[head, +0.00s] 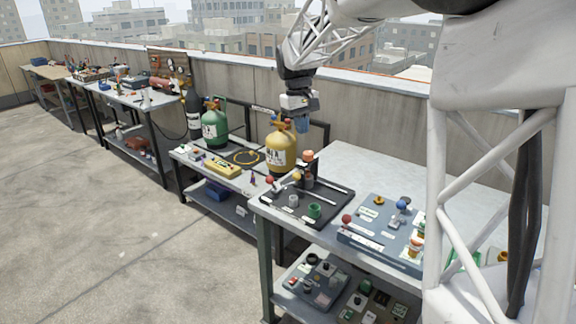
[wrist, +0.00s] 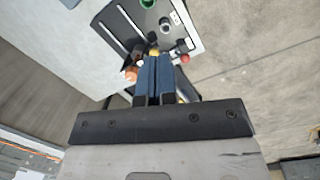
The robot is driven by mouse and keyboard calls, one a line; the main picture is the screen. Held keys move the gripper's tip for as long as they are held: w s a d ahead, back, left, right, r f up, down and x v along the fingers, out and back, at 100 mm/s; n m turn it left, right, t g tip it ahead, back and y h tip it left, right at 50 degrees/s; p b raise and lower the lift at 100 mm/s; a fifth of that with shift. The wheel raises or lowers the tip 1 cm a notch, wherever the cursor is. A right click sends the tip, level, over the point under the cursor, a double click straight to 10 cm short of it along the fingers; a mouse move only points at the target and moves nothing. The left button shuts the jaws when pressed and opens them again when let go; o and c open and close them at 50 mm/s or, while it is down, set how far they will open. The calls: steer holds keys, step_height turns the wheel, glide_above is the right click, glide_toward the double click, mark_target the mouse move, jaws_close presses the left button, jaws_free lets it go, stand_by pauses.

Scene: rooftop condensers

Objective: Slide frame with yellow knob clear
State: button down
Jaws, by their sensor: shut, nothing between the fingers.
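My gripper (head: 302,124) is shut and empty, its blue fingers pointing down in the air above the workbench and close to the yellow gas cylinder in the head view. In the wrist view my gripper (wrist: 153,62) covers part of the black board (wrist: 120,20). A yellow knob (wrist: 154,51) shows just beyond the fingertips, with a red knob (wrist: 184,58) to its right. The black board (head: 333,208) has slots and lies on the near bench. I cannot make out a frame under either yellow knob.
A green cup (head: 314,211) and an orange-topped bottle (head: 308,157) stand on the black board. The yellow gas cylinder (head: 281,148) and green gas cylinder (head: 214,126) stand on the bench to the left. The parapet wall (head: 375,140) runs behind. Bare bench lies behind the panel.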

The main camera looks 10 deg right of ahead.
steer(key=w+a+f+n, duration=0.1)
steer(key=w+f, duration=0.3)
steer(key=w, duration=0.3)
steer(key=w+a+f+g, duration=0.1)
steer(key=w+f, duration=0.3)
steer(key=w, duration=0.4)
steer(key=w+a+f+n+g+h, duration=0.1)
steer(key=w+a+f, duration=0.1)
steer(key=w+f, duration=0.3)
steer(key=w, duration=0.3)
steer(key=shift+a+n, duration=0.3)
steer(key=shift+s+f, duration=0.1)
steer(key=s+d+f, duration=0.3)
steer(key=s+f, duration=0.2)
steer(key=f, duration=0.5)
steer(key=shift+s+d, duration=0.35)
steer(key=shift+d, duration=0.05)
steer(key=s+d, duration=0.8)
steer(key=shift+f, duration=0.1)
